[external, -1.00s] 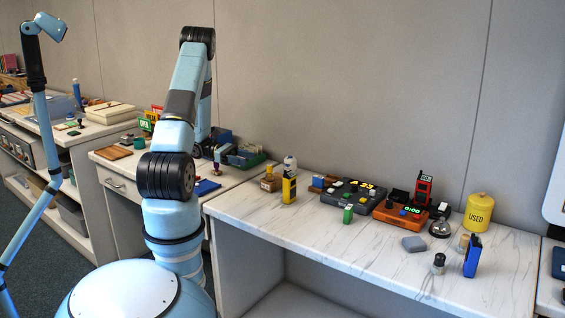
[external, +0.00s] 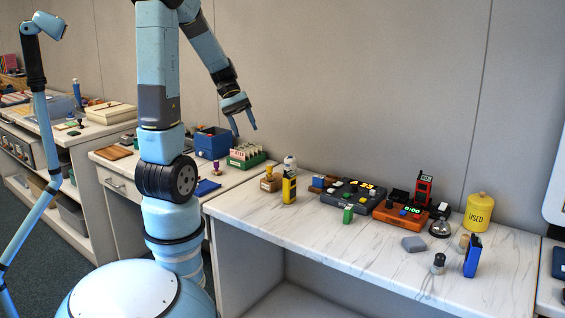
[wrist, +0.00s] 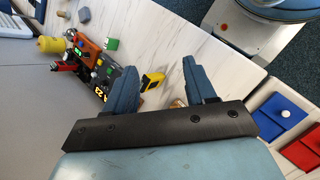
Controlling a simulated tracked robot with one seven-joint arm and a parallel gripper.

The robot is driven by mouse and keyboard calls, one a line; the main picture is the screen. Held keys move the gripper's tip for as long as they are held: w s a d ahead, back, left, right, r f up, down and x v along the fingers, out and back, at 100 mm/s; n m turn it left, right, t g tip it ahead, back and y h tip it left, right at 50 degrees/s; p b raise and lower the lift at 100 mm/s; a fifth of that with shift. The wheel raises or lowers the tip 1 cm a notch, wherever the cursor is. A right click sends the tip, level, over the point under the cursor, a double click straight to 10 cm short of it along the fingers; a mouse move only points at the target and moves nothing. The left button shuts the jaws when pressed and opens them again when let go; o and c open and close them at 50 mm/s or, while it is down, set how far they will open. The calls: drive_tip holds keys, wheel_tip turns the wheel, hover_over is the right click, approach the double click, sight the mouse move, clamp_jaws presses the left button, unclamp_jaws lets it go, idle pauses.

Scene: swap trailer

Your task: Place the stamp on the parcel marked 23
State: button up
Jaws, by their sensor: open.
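A small upright stamp-like piece with a purple-red knob (external: 216,168) stands on the left desk, in front of the blue bin. I cannot tell what it stands on. My gripper (external: 241,130) is open and empty, in the air above and to the right of it, over the green card box. In the wrist view my gripper (wrist: 162,85) shows its two fingers well apart with nothing between them. A yellow block with a dark face (external: 289,188) also shows between and beyond the fingers in the wrist view (wrist: 153,80).
The blue bin (external: 213,135) and green card box (external: 240,163) stand at the desk's back.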

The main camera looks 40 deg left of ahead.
drive_tip(key=s+r+m+t+y, duration=0.7)
drive_tip(key=s+r, duration=0.3)
drive_tip(key=r, duration=0.1)
drive_tip(key=shift+d+r+t, duration=0.15)
drive_tip(key=shift+d+t, duration=0.1)
drive_tip(key=shift+t, duration=0.05)
